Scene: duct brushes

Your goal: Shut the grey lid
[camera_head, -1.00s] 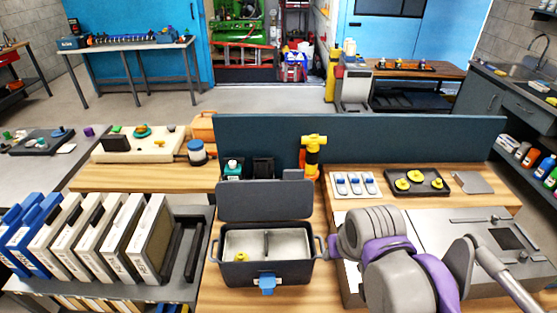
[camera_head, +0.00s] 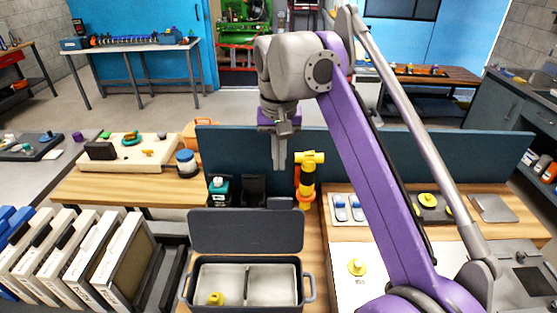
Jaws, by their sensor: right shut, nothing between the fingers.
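The grey lid (camera_head: 246,231) stands open, upright at the back edge of a dark grey box (camera_head: 308,290) with side handles. The box is open, and its light interior is split by a divider. A small yellow piece (camera_head: 215,299) lies in the left compartment. The box's front is cut off by the picture's bottom edge. My right gripper (camera_head: 279,152) points down, shut and empty, high above and apart from the lid, in front of the dark blue panel in the picture. My left gripper is not in view.
A yellow and orange tool (camera_head: 307,180) stands right of the lid's top, and a teal-capped bottle (camera_head: 219,187) stands behind the lid. A dark blue panel (camera_head: 470,155) runs along the bench's back. Upright binders (camera_head: 105,255) stand left of the box.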

